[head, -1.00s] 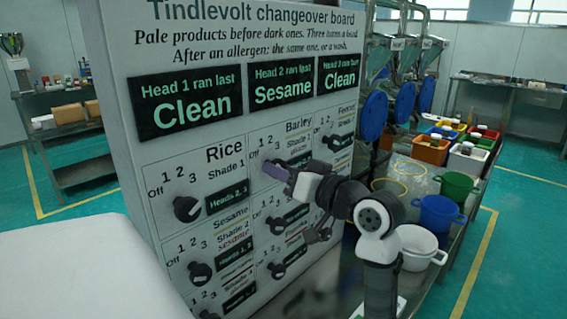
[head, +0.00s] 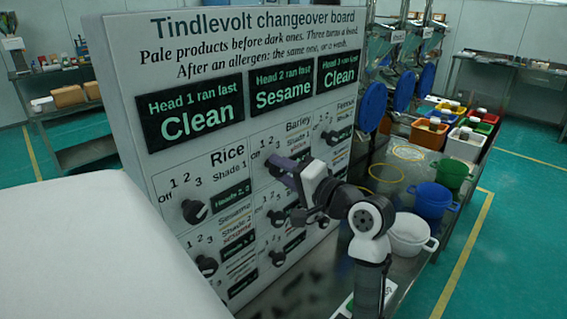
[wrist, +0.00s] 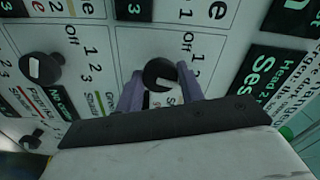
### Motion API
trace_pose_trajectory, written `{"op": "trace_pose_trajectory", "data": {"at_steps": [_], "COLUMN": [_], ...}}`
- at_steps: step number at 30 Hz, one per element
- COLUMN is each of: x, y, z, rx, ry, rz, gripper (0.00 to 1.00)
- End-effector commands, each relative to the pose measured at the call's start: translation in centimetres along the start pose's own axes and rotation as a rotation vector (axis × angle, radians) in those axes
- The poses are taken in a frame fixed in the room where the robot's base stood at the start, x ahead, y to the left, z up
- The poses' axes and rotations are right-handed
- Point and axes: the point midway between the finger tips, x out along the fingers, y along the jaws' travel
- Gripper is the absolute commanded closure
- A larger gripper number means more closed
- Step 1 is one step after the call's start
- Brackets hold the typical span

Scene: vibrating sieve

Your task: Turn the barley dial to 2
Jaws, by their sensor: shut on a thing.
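The barley dial (wrist: 160,72) is a round black knob on the changeover board (head: 113,60), below the Head 2 panel. In the wrist view it sits between my gripper's two purple fingers (wrist: 158,88), which are shut on its sides. In the head view my gripper (head: 277,164) reaches the knob from the right and covers most of it. The Barley label (head: 299,124) shows above it. The scale Off, 1, 2, 3 (wrist: 193,57) is readable beside the knob in the wrist view. I cannot tell which mark its pointer faces.
The rice dial (head: 194,211) is to the left, the third-column dial (head: 331,138) to the right, and more dials (head: 277,217) are below. A white block-like surface (head: 90,240) fills the lower left. Tubs, including a blue one (head: 433,202) and a white one (head: 410,236), stand on the bench at right.

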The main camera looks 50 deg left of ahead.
Motion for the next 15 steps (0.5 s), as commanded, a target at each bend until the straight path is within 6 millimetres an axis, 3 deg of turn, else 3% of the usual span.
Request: {"op": "trace_pose_trajectory", "data": {"at_steps": [15], "x": [-0.05], "y": [-0.03], "z": [-0.08], "rx": [0.129], "ry": [0.003], "rz": [-0.001], "gripper": [0.85]}}
